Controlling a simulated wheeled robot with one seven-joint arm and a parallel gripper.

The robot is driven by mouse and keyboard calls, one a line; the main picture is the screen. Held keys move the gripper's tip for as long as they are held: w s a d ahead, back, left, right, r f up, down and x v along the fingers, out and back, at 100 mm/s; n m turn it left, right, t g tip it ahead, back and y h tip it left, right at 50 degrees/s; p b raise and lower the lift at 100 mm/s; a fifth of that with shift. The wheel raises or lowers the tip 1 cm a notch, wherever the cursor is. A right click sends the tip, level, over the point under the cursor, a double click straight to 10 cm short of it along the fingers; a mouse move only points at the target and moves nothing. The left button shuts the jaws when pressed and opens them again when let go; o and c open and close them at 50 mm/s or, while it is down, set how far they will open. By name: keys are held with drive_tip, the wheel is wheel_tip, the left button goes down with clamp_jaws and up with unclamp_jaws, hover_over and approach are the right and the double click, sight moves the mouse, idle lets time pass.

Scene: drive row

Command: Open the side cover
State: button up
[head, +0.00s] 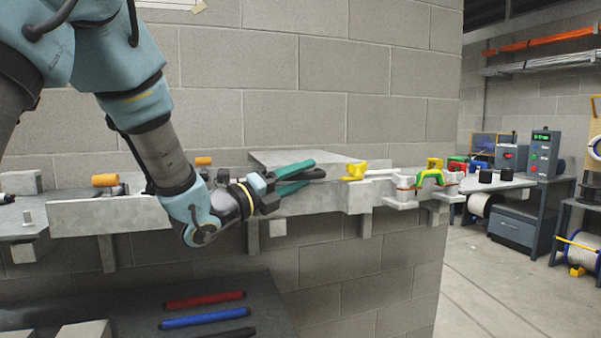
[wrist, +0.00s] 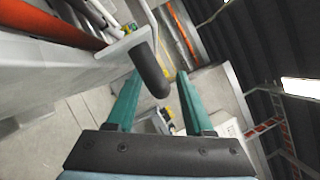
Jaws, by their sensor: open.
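My gripper (head: 300,178) has two teal fingers pointing right along the wall bench in the head view. It is open. In the wrist view, a black rounded grip (wrist: 150,72) on a pale grey bracket (wrist: 118,46) reaches between the fingers of my gripper (wrist: 159,75), nearer the left one. A gap shows on its right side; I cannot tell whether it touches the left finger. The dark grip (head: 318,173) also shows at the fingertips in the head view. A light grey box-like panel (head: 300,157) lies behind the gripper. I cannot tell for sure which part is the side cover.
A yellow clamp-like part (head: 355,171) stands right of the gripper. An orange knob (head: 105,180) is at left on the bench. Red, blue and black rods (head: 205,321) lie on a dark lower surface.

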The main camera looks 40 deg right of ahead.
drive_tip(key=shift+c, duration=0.4)
clamp_jaws()
idle(1.0)
